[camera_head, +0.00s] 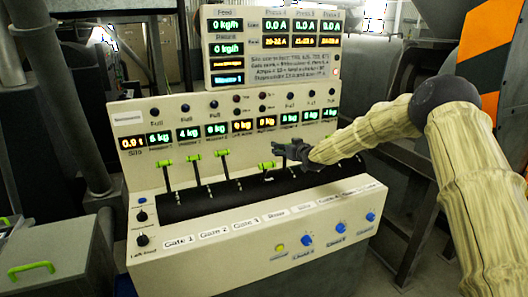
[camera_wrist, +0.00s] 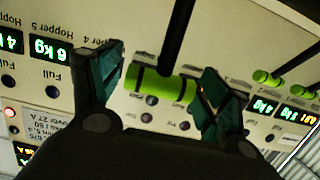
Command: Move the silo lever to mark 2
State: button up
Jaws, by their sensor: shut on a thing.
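My gripper (camera_head: 293,152) is at the right part of the console's dark lever panel (camera_head: 240,196). In the wrist view my gripper (camera_wrist: 163,90) has its two dark green fingers at both ends of a bright green lever handle (camera_wrist: 160,86), shut on it. The dark rod (camera_wrist: 177,38) of that lever runs up to the picture's top edge. In the head view the fingers partly hide this handle. I cannot read which label belongs to the held lever, nor any numbered marks. Another green handle (camera_head: 267,165) sits just left of my gripper, lower than the three at left.
Three levers with green handles (camera_head: 164,162) stand at the left of the panel. Front label plates (camera_head: 179,243) and blue knobs (camera_head: 306,240) lie below. Lit displays (camera_head: 216,130) rise behind the levers. A small box with a green handle (camera_head: 31,270) stands at lower left.

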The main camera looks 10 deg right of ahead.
jog(key=shift+w+r, duration=0.15)
jog(key=o, duration=1.2)
jog(key=shift+s, duration=0.2)
jog(key=v, duration=1.1)
jog(key=shift+s+d+r, duration=0.15)
jog(key=shift+s+d, duration=0.05)
jog(key=shift+s, duration=0.05)
